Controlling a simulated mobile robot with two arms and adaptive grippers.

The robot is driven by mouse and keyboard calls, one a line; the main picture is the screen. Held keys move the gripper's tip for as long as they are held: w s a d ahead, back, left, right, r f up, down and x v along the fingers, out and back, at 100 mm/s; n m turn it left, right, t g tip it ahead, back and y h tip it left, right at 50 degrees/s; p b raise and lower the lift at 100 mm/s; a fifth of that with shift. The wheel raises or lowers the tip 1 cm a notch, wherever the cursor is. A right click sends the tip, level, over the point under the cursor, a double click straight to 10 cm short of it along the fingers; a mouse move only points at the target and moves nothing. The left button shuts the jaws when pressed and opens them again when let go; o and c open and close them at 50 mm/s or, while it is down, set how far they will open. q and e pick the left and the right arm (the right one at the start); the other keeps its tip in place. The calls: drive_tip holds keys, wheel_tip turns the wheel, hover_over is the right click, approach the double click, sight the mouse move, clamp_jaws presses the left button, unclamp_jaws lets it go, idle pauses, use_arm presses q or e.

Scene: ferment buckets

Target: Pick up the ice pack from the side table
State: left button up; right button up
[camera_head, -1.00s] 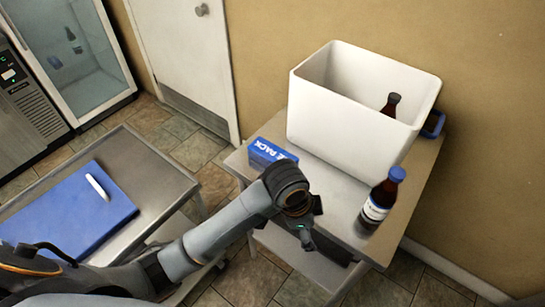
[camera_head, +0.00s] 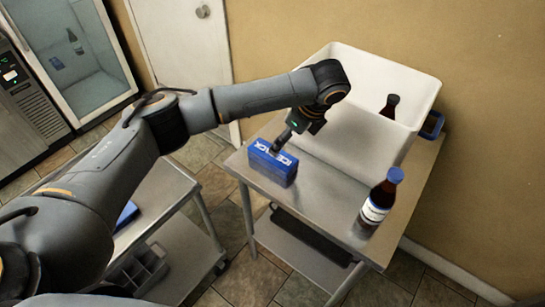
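The ice pack (camera_head: 272,166) is a blue box with white lettering. It stands on the metal side table (camera_head: 322,196), near its left corner, in front of the white bin. My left arm reaches in from the left and over the table. My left gripper (camera_head: 282,146) points down at the top of the ice pack, and its fingertips overlap the pack's upper edge. The fingers are too small and dark to tell whether they are closed on it. My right gripper is not in view.
A white open bin (camera_head: 345,135) holding a dark bottle (camera_head: 390,106) stands behind the ice pack. Another dark bottle with a blue cap (camera_head: 378,203) stands on the table's right. A metal cart (camera_head: 180,193) stands at left, mostly covered by my arm.

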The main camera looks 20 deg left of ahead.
sight(279, 157)
use_arm(q)
drive_tip(key=x, duration=0.6)
drive_tip(key=shift+p, duration=0.3)
drive_tip(key=p+x, duration=0.1)
drive_tip(key=x, duration=0.3)
drive_tip(key=shift+w+a, duration=0.1)
drive_tip(key=shift+a, duration=0.2)
drive_tip(key=shift+a+f, duration=0.1)
drive_tip(key=shift+f, duration=0.3)
drive_tip(key=c, duration=1.4)
drive_tip(key=shift+w, duration=0.1)
drive_tip(key=shift+c, duration=1)
drive_tip(key=shift+r, duration=0.1)
